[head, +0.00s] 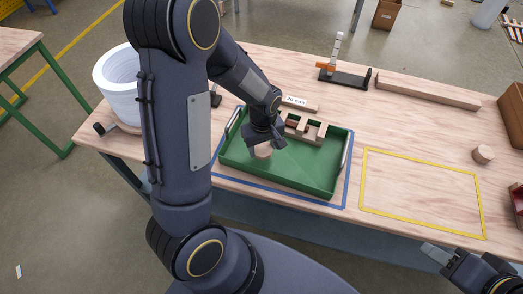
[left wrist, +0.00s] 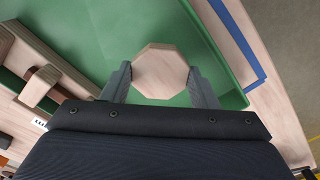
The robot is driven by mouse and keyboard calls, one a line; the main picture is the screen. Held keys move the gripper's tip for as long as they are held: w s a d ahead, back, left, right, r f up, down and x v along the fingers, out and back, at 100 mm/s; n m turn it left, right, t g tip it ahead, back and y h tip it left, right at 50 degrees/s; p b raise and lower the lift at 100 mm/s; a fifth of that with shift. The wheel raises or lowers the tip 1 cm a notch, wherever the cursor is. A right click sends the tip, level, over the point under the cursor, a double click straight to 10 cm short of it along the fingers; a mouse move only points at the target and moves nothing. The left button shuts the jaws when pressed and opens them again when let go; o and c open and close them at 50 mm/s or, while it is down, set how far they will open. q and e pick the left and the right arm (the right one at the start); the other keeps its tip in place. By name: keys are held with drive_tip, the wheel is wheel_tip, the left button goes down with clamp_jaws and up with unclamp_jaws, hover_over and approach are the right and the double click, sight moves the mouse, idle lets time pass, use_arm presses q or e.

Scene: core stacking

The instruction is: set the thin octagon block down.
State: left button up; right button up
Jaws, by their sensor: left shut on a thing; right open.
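The thin octagon block (left wrist: 160,71) is pale wood and eight-sided. In the left wrist view it sits between the two fingers of my left gripper (left wrist: 161,80), which touch it on both sides. In the head view the block (head: 263,150) shows under my left gripper (head: 263,143), over the left part of the green tray (head: 290,181). I cannot tell whether the block touches the tray floor. My right gripper (head: 436,253) is open and empty at the lower right, by the table's front edge.
A notched wooden piece (head: 305,128) lies at the tray's back. Blue tape surrounds the tray; a yellow tape rectangle (head: 420,192) to the right is empty. A wooden cylinder (head: 483,154) stands at the right. A white bucket (head: 118,85) stands at the left.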

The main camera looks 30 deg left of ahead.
sight(262, 148)
use_arm(q)
drive_tip(key=shift+a+f, duration=0.15)
drive_tip(key=shift+f, duration=0.75)
drive_tip(key=shift+a+f, duration=0.1)
drive_tip(key=shift+f, duration=0.8)
drive_tip(key=shift+w+f, duration=0.1)
drive_tip(key=shift+f, duration=0.1)
drive_tip(key=o, duration=0.9)
drive_tip(key=shift+o, duration=0.2)
drive_tip(key=shift+r, duration=0.1)
